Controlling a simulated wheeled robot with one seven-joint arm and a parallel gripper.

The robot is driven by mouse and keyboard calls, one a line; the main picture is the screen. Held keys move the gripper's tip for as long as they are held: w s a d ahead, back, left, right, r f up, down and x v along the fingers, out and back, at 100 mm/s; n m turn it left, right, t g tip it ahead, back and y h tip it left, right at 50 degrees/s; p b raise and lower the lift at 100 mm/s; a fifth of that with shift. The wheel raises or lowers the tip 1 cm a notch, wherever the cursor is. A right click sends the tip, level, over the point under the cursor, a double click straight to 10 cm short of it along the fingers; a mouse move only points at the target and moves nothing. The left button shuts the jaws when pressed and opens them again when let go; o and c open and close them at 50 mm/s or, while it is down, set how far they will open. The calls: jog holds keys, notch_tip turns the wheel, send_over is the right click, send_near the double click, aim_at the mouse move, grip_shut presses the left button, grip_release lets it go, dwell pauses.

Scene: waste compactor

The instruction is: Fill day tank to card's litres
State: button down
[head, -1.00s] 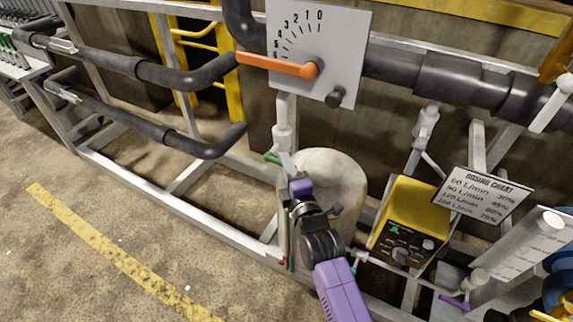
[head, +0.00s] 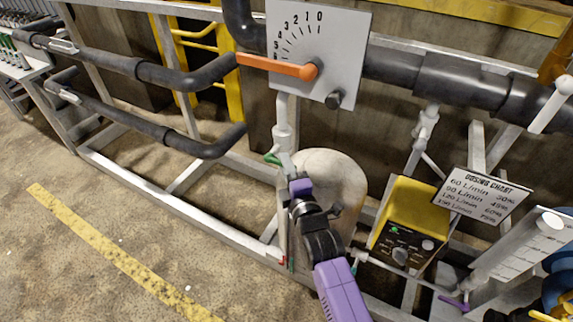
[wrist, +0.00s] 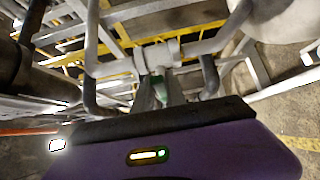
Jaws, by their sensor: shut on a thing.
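My gripper (head: 287,168) is shut on a small green handle (head: 272,158) on the white vertical pipe below the dial plate. In the wrist view the green handle (wrist: 158,88) sits between my two fingers. A pale cylindrical tank (head: 335,175) stands just behind and to the right of my gripper, partly hidden by my arm. A thin upright tube (head: 283,225) runs down in front of the tank; any level in it is too small to read. I cannot make out a card giving litres.
A dial plate (head: 345,60) numbered from 0 upward has an orange lever (head: 275,66) pointing left. A yellow dosing unit (head: 405,205), a dosing chart sign (head: 480,195) and a white graduated column (head: 525,245) stand at right. Dark pipes (head: 180,75) cross at left; the floor there is clear.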

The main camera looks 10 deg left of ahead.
jog(key=shift+r+n+g+h+p, duration=0.3)
jog(key=shift+r+n+g+p, duration=0.5)
jog(key=shift+p, duration=1.45)
jog(key=p, duration=0.2)
jog(key=r+n+g+h+p, duration=0.1)
jog(key=p, duration=0.2)
jog(key=shift+w+a+r, duration=0.1)
jog(key=shift+a+r, duration=0.1)
jog(key=shift+r, duration=0.05)
jog(key=n+h+p, duration=0.1)
jog(key=p, duration=0.1)
jog(key=r+n+g+h+p, duration=0.1)
jog(key=p, duration=0.1)
jog(key=shift+w+a+g+p, duration=0.1)
jog(key=shift+a+g+p, duration=0.2)
jog(key=shift+a, duration=0.05)
jog(key=shift+w+a+n+g+h+p, duration=0.1)
jog(key=shift+a+n+g+h+p, duration=0.25)
jog(key=shift+h+p, duration=0.6)
jog(key=shift+y, duration=0.25)
jog(key=c, duration=1.4)
grip_release()
jog(key=shift+o, duration=0.2)
jog(key=shift+p, duration=0.3)
